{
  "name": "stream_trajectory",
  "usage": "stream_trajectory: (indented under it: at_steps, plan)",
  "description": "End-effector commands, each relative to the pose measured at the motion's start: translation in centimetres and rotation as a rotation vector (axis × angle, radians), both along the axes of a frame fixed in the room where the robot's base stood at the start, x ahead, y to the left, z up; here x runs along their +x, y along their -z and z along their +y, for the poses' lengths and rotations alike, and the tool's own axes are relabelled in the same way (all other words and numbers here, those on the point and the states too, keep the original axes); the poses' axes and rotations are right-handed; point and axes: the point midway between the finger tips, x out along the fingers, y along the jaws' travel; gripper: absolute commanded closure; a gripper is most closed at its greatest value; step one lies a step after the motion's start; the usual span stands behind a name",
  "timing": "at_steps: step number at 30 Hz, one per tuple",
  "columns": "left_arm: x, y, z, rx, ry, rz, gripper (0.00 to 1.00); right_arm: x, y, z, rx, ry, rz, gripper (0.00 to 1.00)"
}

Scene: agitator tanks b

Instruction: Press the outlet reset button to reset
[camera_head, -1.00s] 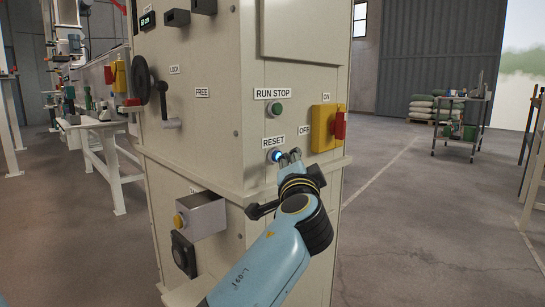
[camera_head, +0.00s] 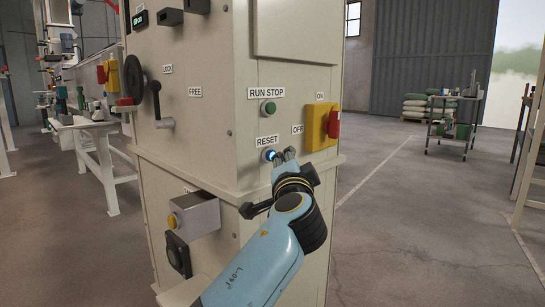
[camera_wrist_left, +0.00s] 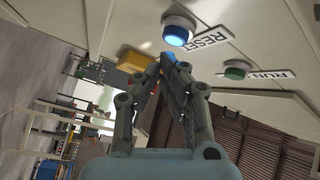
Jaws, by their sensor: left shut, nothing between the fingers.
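The RESET button (camera_head: 269,155) glows blue on the beige cabinet (camera_head: 190,120), beside its RESET label (camera_head: 267,141). In the left wrist view the button (camera_wrist_left: 177,34) has a lit blue face and a metal ring. My left gripper (camera_head: 285,154) is shut and empty, with its fingertips just right of the button in the head view. In the left wrist view the fingertips (camera_wrist_left: 168,60) are below the button in the picture, with a visible gap between them. I see no contact with the button. My right gripper is not in view.
The green RUN STOP button (camera_head: 268,108) is above RESET. A yellow switch box with a red handle (camera_head: 333,125) is close to the right of my gripper. A grey box with a yellow button (camera_head: 193,215) juts out lower left. Open floor lies to the right.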

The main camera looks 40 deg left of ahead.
Motion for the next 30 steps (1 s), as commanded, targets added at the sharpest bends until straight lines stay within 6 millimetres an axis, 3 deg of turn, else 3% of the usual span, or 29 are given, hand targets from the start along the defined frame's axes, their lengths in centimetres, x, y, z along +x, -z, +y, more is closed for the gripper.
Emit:
stream_trajectory:
  at_steps: [30]
  plan:
    - [0.08,-0.05,0.96,0.0,0.0,0.0,1.0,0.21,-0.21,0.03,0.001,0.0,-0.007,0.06]
